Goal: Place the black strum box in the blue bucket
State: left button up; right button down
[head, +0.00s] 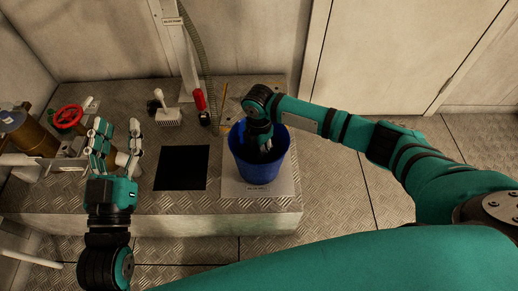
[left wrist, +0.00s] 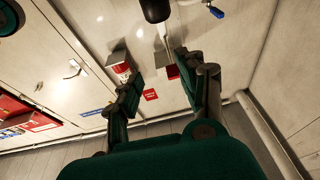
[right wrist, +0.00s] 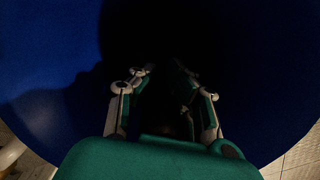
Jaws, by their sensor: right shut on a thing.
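The blue bucket (head: 258,167) stands upright on a pale sheet on the bench. My right gripper (head: 264,146) reaches down inside it from above. It is shut on a very dark thing, most likely the black strum box (right wrist: 168,100), which barely shows against the dark inside of the bucket in the right wrist view. I cannot tell whether it touches the bottom. The bucket's blue wall (right wrist: 45,70) surrounds the fingers there. My left gripper (head: 117,128) is open and empty at the left of the bench; its fingers stand apart in the left wrist view (left wrist: 158,75).
A black square mat (head: 182,168) lies left of the bucket. Behind it are a white block with a handle (head: 167,115) and a red-and-black tool (head: 201,103). A red handwheel (head: 67,116) with brass fittings stands at the left. A post (head: 180,50) and hose rise at the back.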

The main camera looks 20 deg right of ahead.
jog(key=shift+f, duration=0.15)
jog(key=c, duration=1.4)
grip_release()
jog(key=shift+r, duration=0.45)
notch_tip(320, 180, up, 6)
jog(key=p, duration=0.2)
jog(key=shift+f+p, duration=0.2)
jog(key=shift+p, duration=0.15)
notch_tip(320, 180, up, 5)
jog(key=shift+r+p, duration=0.2)
jog(key=shift+p, duration=0.8)
jog(key=shift+r, duration=0.25)
pick_arm(q)
jog(key=s+a+f+g+y, duration=0.2)
jog(key=s+f+g, duration=0.2)
jog(key=f, duration=0.5)
jog(key=s+a+f+g+y, duration=0.2)
jog(key=s+f+g, duration=0.2)
jog(key=f+g, duration=0.4)
jog(key=shift+s+a+f+n+g, duration=0.15)
jog(key=shift+a+f+n+g, duration=0.15)
jog(key=shift+a+f, duration=0.1)
